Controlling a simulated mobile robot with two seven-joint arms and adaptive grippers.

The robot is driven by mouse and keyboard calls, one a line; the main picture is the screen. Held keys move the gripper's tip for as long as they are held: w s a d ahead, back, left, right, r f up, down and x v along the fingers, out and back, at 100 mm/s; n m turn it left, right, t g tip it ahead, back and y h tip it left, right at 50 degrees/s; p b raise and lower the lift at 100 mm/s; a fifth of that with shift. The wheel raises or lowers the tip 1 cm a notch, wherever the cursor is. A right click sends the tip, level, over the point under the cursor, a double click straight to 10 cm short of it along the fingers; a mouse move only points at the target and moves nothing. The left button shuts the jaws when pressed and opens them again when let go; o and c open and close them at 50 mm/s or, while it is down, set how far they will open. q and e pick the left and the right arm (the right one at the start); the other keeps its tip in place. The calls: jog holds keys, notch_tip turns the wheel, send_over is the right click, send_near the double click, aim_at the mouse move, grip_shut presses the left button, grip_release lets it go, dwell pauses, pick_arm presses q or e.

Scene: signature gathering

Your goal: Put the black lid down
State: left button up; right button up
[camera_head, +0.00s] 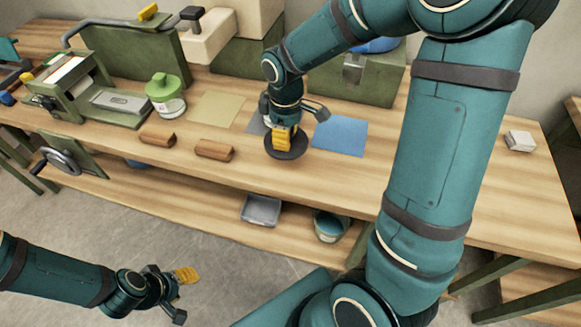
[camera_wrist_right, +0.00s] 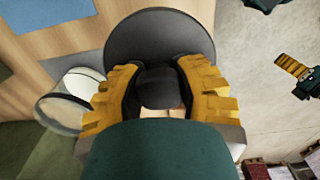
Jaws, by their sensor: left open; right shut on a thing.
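The black lid (camera_head: 287,148) is a dark round disc near the front edge of the wooden table (camera_head: 355,178). My right gripper (camera_head: 285,138) is over it with yellow fingertips pointing down. In the right wrist view my right gripper (camera_wrist_right: 160,100) is shut on the knob of the black lid (camera_wrist_right: 158,32). I cannot tell whether the lid touches the tabletop. My left gripper (camera_head: 180,298) is open and empty, low over the floor in front of the table.
A blue sheet (camera_head: 340,136) lies right of the lid, a tan sheet (camera_head: 218,108) to its left. Two brown wooden blocks (camera_head: 214,150) lie along the front edge. A green-capped jar (camera_head: 166,95) stands further left. A grey tray (camera_head: 261,210) is on the lower shelf.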

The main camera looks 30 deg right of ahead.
jog(key=b, duration=0.1)
send_over(286, 165)
notch_tip(286, 165, down, 5)
jog(key=shift+f, duration=0.2)
notch_tip(286, 165, down, 3)
jog(key=shift+d+f+b, duration=0.1)
jog(key=shift+f+b, duration=0.05)
jog(key=shift+b, duration=0.25)
jog(key=shift+f, duration=0.2)
jog(key=o, duration=1)
jog(key=shift+r, duration=0.1)
jog(key=shift+c, duration=0.2)
